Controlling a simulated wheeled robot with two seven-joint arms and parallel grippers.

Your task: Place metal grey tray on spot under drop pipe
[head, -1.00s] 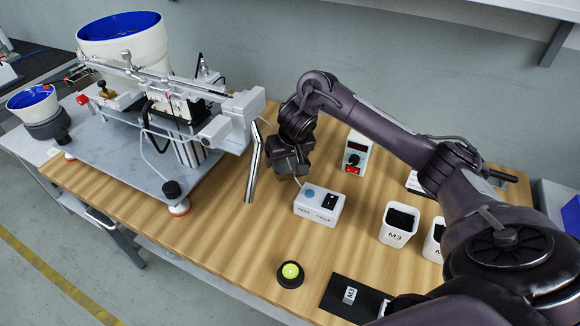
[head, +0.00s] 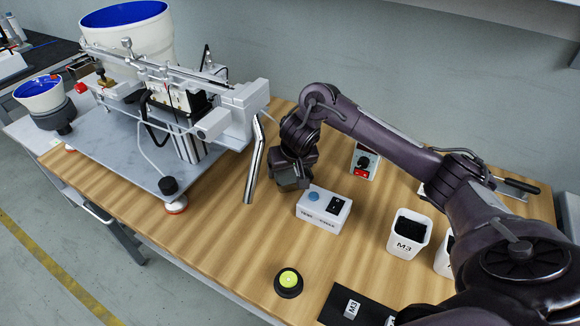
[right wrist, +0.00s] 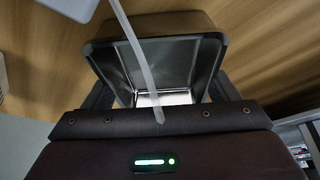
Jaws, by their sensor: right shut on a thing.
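The metal grey tray (right wrist: 118,68) shows in the right wrist view as an open, shiny box with a dark rim. My right gripper (right wrist: 160,95) is shut on it, a finger at each side. In the head view my right gripper (head: 290,182) is low over the table, just right of the silver drop pipe (head: 255,160) and behind the switch box. The tray is mostly hidden there and hard to tell from the dark gripper. The spot under the pipe shows as bare wood, with no clear mark. My left gripper is not in view.
A white switch box (head: 323,211) stands close in front of my right gripper. A white device with a red switch (head: 364,161) is behind. White M3 bins (head: 408,236) stand to the right. The screw feeder machine (head: 180,110) fills the left. A yellow-green button (head: 288,281) is in front.

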